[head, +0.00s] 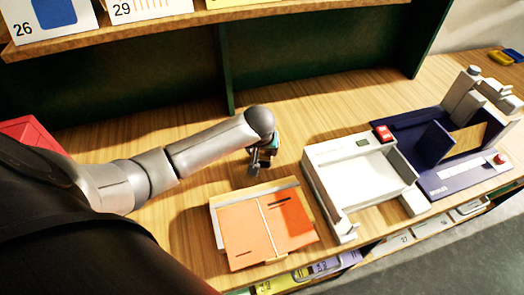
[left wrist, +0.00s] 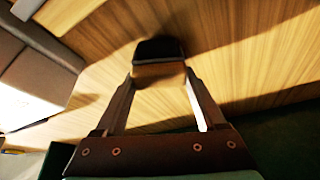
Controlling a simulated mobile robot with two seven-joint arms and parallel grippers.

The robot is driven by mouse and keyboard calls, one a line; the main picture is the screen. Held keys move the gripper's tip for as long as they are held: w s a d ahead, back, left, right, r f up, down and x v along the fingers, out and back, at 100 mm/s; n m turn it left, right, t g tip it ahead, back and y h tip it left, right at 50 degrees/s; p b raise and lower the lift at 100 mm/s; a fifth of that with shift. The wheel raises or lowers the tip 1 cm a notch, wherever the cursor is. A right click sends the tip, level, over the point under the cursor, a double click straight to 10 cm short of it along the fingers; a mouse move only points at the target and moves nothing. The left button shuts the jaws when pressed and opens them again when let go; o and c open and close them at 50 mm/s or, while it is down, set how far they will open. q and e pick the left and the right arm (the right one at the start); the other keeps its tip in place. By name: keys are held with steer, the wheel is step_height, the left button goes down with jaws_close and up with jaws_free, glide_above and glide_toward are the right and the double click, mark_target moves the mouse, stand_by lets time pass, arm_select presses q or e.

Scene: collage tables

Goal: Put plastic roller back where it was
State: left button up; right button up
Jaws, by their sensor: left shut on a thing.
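My left gripper (head: 262,165) reaches down from the left arm, over the table behind the orange board. In the left wrist view, its two fingers (left wrist: 160,75) are closed on a small block-like piece with a black top and a tan front (left wrist: 159,50). I take this piece to be the plastic roller, but its full shape is not clear. In the head view it is mostly hidden by the gripper, and I cannot tell whether it touches the table. My right gripper is not in view.
An orange paper board (head: 240,228) lies in front of the gripper. A white machine (head: 345,165) and a dark blue machine (head: 450,184) stand to the right. A shelf with numbered cards (head: 140,35) overhangs the back. Bare wood table (head: 310,110) lies behind the gripper.

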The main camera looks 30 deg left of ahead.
arm_select(q)
steer(key=shift+s+f, duration=0.1)
steer(key=shift+f, duration=0.4)
steer(key=shift+s+f, duration=0.1)
steer(key=shift+f, duration=0.05)
steer(key=shift+c, duration=1.4)
steer(key=o, duration=1.5)
steer(key=shift+w+r, duration=0.2)
steer(key=shift+r, duration=0.2)
steer(key=p+v, duration=0.2)
steer(key=v, duration=1)
steer(key=shift+r, duration=0.3)
